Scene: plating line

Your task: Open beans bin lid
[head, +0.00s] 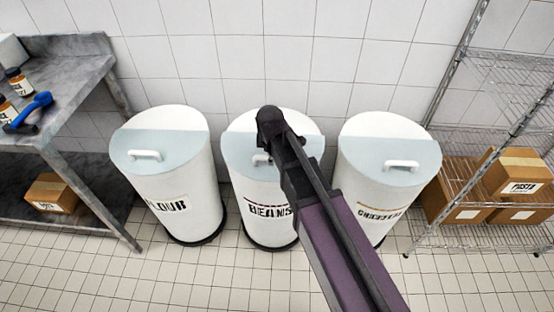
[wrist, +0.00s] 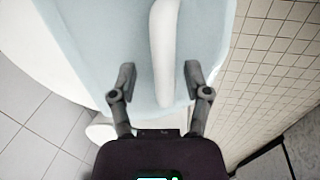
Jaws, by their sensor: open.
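The beans bin (head: 258,190) is a white cylinder marked BEANS, in the middle of three bins in the head view. Its light blue front lid (head: 236,143) lies flat and closed, partly hidden behind my arm. Only a bit of its white handle shows in the head view. In the wrist view the lid (wrist: 95,50) fills the upper left, and the white handle (wrist: 165,50) runs between my open fingers. My gripper (wrist: 157,75) is open, one finger on each side of the handle's near end, with gaps on both sides. Whether a finger touches the lid I cannot tell.
The flour bin (head: 170,180) stands left and another white bin (head: 385,180) right, both lids closed. A grey table (head: 75,65) with jars and a blue tool is at far left. A wire shelf (head: 480,230) with cardboard boxes is at right. Tiled floor lies in front.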

